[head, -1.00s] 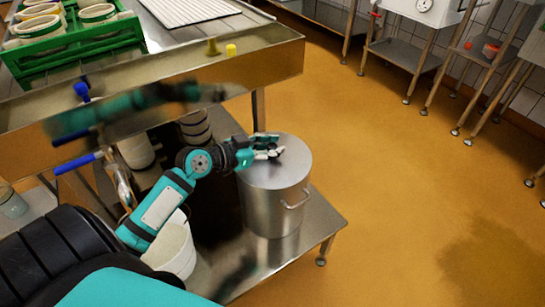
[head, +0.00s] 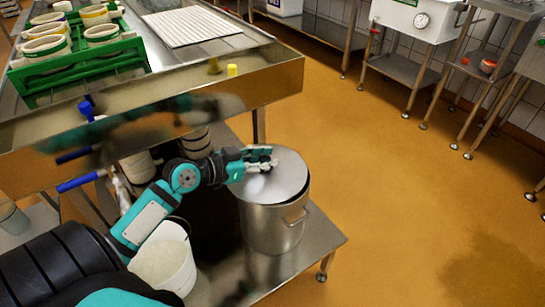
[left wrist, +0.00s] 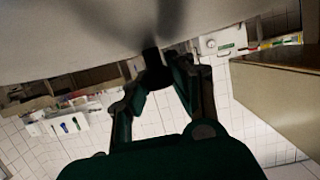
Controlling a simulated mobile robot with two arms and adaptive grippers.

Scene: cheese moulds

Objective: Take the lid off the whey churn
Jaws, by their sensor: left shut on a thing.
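The whey churn (head: 272,228) is a tall steel pot with a side handle, standing on the low steel shelf. Its round flat steel lid (head: 288,180) is over the top. The lid looks slightly raised and shifted on the churn, with a strip of rim showing at the right; the exact gap is hard to tell. My left gripper (head: 266,158) is shut on the lid's knob, at the lid's far side. In the left wrist view the fingers (left wrist: 160,82) close around the dark knob (left wrist: 152,58) against the grey lid surface. My right gripper is not in view.
A white bucket (head: 165,262) stands on the low shelf (head: 312,252) left of the churn. The steel draining table (head: 275,88) overhangs behind, bearing a green crate (head: 78,70) of moulds. Blue-handled valves (head: 80,183) are at left. The orange floor at right is clear.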

